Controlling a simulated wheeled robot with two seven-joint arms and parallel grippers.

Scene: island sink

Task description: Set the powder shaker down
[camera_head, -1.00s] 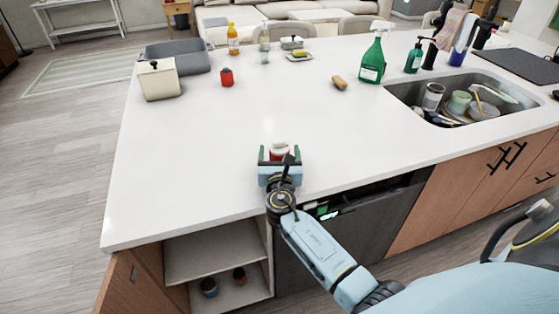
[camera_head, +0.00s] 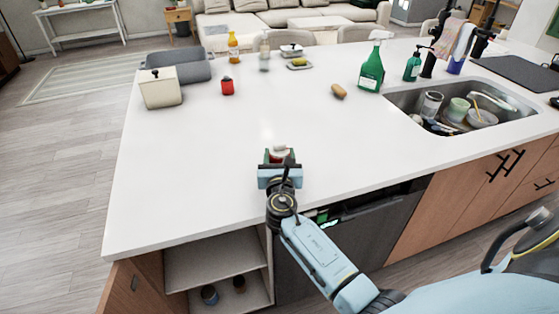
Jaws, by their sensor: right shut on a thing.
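My right gripper (camera_head: 280,157) is over the near part of the white counter (camera_head: 200,170), close to its front edge. My left gripper is not in view.
The counter around the gripper is clear. A sink (camera_head: 400,97) with dishes is at the right.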

